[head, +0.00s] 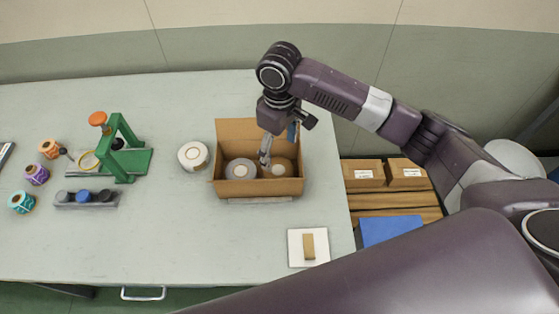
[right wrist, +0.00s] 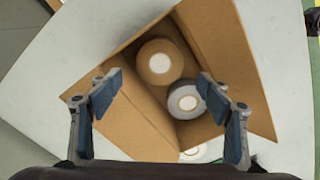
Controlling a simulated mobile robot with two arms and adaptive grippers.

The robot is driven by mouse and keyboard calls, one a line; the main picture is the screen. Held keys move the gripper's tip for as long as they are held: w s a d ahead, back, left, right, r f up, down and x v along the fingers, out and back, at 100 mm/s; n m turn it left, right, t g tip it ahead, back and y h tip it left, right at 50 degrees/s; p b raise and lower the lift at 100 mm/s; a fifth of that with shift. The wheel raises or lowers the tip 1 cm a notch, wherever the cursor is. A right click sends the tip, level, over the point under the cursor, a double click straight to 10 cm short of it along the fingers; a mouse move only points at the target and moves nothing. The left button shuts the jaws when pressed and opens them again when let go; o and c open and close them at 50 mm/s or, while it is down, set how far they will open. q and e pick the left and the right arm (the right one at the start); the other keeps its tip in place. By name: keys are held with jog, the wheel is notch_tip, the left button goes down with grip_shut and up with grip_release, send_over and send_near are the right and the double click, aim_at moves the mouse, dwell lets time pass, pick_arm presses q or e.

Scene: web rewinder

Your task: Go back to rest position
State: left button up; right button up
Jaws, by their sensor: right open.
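My right gripper (head: 265,160) is open, pointing down over the open cardboard box (head: 257,188) on the table. In the right wrist view, its two fingers stand apart (right wrist: 160,80) with nothing between them, above the box (right wrist: 235,55). Inside the box lie a grey-white roll (head: 240,169) and a tan roll (head: 279,169), partly hidden by the gripper in the head view. The tan roll (right wrist: 160,62) and the grey roll (right wrist: 186,102) also show in the right wrist view. My left gripper is not in view.
A white roll (head: 193,156) stands left of the box. A green press (head: 125,155), a grey holder (head: 87,198) and several coloured rolls (head: 37,174) are at left. A white pad (head: 308,248) with a tan block lies front right. Cartons (head: 362,174) stand beyond the table's right edge.

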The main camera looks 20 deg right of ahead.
jog(key=shift+r, duration=0.85)
jog(key=shift+r, duration=0.1)
